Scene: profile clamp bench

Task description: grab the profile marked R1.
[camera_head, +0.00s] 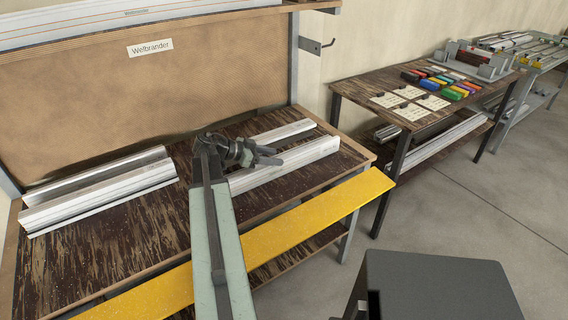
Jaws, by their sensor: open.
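Several silvery-white profiles lie on the dark wooden bench (120,258) in two groups. At the left are a front profile (98,198) and a back profile (95,176). At the right are a front profile (300,162) and a back profile (268,138). Any marks on them are too small to read, so I cannot tell which is R1. My gripper (277,156) is open and appears empty. It shows over the right group, in front of the profiles in the picture; its height above them is unclear. My arm hides the left ends of the right group.
A yellow board (290,230) runs along the bench front. A brown back panel (150,90) with a "Welbrander" label stands behind. A second table (350,90) with cards and coloured blocks stands at the right. A dark grey box-like surface (435,285) is at the lower right.

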